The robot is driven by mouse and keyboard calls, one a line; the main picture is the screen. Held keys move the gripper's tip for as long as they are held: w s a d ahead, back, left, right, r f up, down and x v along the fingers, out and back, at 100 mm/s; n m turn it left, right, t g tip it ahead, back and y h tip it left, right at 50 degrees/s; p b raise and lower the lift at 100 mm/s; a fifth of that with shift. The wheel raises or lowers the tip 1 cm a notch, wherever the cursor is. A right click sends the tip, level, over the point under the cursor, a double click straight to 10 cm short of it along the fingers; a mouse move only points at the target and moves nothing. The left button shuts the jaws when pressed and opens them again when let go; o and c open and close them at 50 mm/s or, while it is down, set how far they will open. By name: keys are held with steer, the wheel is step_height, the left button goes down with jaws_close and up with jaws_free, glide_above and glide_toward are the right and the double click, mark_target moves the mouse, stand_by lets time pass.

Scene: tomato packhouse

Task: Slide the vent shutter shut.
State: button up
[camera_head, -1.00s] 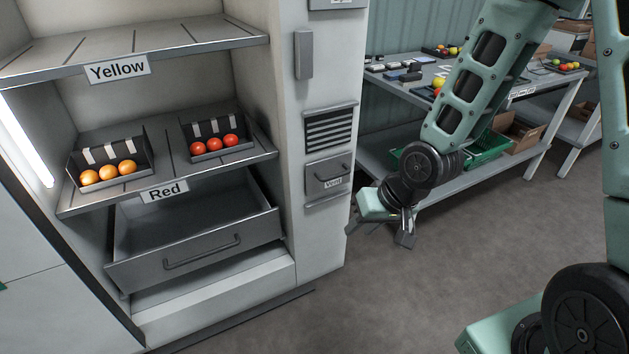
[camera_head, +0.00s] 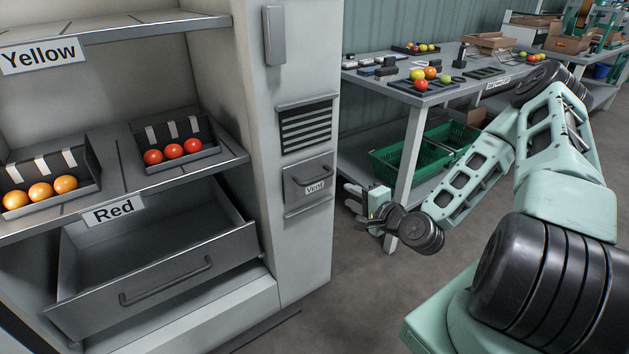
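The vent shutter (camera_head: 296,190) is a grey panel with a dark bar handle (camera_head: 312,174) and a "Vent" label. It sits on the cabinet's narrow front face, below the dark slatted vent opening (camera_head: 305,127), whose slats are uncovered. My gripper (camera_head: 350,197) is to the right of the shutter, at about the handle's height in the picture, and apart from it. Its fingers point left towards the cabinet, spread with a gap between them, and nothing shows in the gap.
A drawer (camera_head: 150,272) stands open low in the cabinet. Above it, the "Red" shelf (camera_head: 70,222) holds two trays of tomatoes. A workbench (camera_head: 440,95) with tomatoes and small devices stands behind my arm, a green crate (camera_head: 400,172) on its lower shelf. Floor before the vent is clear.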

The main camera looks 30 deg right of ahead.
mark_target(320, 179)
steer(key=w+f, duration=0.1)
steer(key=w, duration=0.4)
steer(key=w+f, duration=0.1)
steer(key=w, duration=0.4)
steer(key=w+f+b, duration=0.1)
steer(key=w, duration=0.4)
steer(key=shift+w+a, duration=0.1)
steer(key=shift+a, duration=0.15)
jaws_close()
